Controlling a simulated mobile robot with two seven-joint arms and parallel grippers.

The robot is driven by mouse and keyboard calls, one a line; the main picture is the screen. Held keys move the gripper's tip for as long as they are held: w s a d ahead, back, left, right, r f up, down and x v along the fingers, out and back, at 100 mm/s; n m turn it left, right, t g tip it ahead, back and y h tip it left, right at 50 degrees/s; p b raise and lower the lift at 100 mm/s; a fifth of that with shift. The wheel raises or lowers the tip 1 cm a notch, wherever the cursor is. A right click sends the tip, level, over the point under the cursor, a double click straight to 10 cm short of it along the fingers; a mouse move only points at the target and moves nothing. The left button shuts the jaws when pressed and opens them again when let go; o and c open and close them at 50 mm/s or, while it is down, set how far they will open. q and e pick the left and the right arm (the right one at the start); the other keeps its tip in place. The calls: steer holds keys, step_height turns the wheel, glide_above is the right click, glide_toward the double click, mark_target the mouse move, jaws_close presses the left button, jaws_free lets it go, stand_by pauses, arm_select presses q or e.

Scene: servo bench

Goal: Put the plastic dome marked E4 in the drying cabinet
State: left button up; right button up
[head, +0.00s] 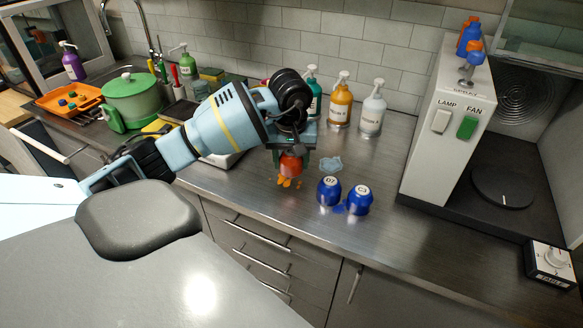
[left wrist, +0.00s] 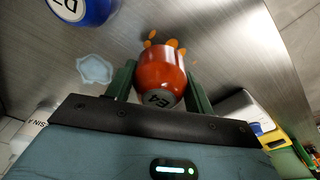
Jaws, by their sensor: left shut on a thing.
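The orange-red plastic dome marked E4 (left wrist: 160,72) is between the two green fingers of my left gripper (head: 292,155), which is shut on it. Its E4 label faces the wrist camera. In the head view the dome (head: 291,165) shows below the gripper, over the steel counter by some orange splashes; I cannot tell whether it touches the counter. A metal-framed cabinet with a glass front (head: 62,35) stands at the back left; I cannot tell if it is the drying cabinet. My right gripper is not in view.
Blue domes D7 (head: 328,190) and C3 (head: 359,200) stand right of the gripper, near a pale blue splash (head: 331,164). Several pump bottles line the wall. A booth labelled LAMP and FAN (head: 447,130) with a dark turntable (head: 503,187) is at right. A green pot (head: 133,100) is at left.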

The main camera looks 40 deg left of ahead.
mark_target(291, 169)
arm_select(q)
steer(key=shift+w, duration=0.1)
steer(key=shift+w+a, duration=0.2)
steer(key=shift+w, duration=0.05)
steer(key=shift+f+p, duration=0.3)
steer(key=shift+f, duration=1.5)
steer(key=shift+f, duration=0.1)
steer(key=shift+f, duration=0.15)
steer(key=o, duration=1)
steer(key=shift+c, duration=0.2)
steer(key=r, duration=0.4)
steer(key=s+r, duration=0.1)
steer(key=r, duration=0.3)
steer(key=d+r, duration=0.1)
steer(key=r, duration=0.3)
steer(key=shift+s+r, duration=0.15)
steer(key=shift+r, duration=0.05)
